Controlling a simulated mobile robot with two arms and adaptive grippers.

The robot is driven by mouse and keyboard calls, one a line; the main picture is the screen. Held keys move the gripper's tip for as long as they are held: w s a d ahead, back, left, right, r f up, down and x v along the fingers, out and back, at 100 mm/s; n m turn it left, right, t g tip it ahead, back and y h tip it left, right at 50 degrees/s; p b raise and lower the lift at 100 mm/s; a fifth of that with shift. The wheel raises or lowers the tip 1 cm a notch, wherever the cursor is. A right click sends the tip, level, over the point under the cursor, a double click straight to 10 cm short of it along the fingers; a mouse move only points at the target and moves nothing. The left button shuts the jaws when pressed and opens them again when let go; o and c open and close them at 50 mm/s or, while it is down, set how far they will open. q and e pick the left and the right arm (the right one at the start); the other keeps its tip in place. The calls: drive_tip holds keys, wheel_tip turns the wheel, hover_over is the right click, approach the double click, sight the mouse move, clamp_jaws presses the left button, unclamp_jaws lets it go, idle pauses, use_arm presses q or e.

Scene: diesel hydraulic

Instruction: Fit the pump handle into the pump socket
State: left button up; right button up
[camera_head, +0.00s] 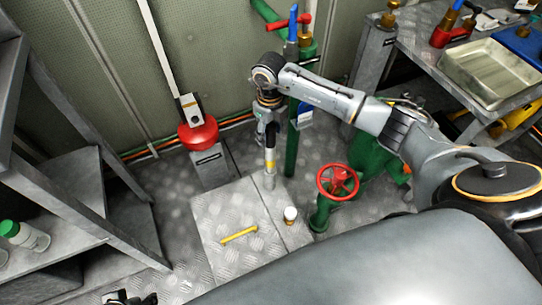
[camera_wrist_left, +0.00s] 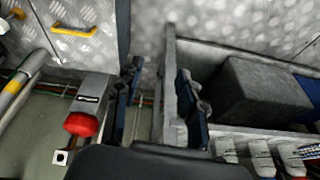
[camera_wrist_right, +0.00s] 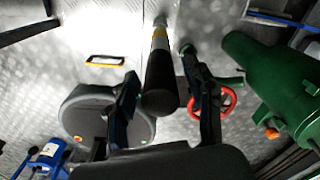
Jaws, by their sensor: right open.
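The pump handle (camera_head: 269,160), a rod with a black grip, a yellow band and a pale metal lower part, stands about upright over the plated floor. My right gripper (camera_head: 266,118) is at its top, pointing down. In the right wrist view the black grip (camera_wrist_right: 160,90) shows between the two separated fingers, which look open; contact is unclear. The handle also shows at the left of the left wrist view (camera_wrist_left: 14,86). I cannot clearly identify the pump socket; the handle's foot is hard to make out. My left gripper (camera_wrist_left: 160,92) is open and empty, barely showing at the head view's bottom (camera_head: 130,298).
A red dome (camera_head: 198,133) on a grey pedestal stands left of the handle. A red valve wheel (camera_head: 337,181) on green piping is to the right. A small white-topped object (camera_head: 290,214) and a yellow floor bar (camera_head: 240,234) are near. A grey shelf (camera_head: 75,165) is left.

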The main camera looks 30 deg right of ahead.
sight(270, 125)
drive_tip(key=shift+c, duration=0.2)
clamp_jaws()
drive_tip(key=shift+r, duration=0.1)
drive_tip(key=shift+r, duration=0.15)
drive_tip(key=shift+r+p, duration=0.15)
drive_tip(key=shift+p, duration=0.2)
drive_tip(key=shift+r, duration=0.3)
drive_tip(key=shift+r+p, duration=0.45)
drive_tip(key=shift+p, duration=0.15)
drive_tip(key=shift+r+p, duration=0.35)
drive_tip(key=shift+r, duration=0.1)
use_arm(q)
drive_tip(key=s+x, duration=0.2)
drive_tip(key=x, duration=0.8)
drive_tip(key=shift+f, duration=0.35)
use_arm(e)
drive_tip(key=shift+r, duration=0.35)
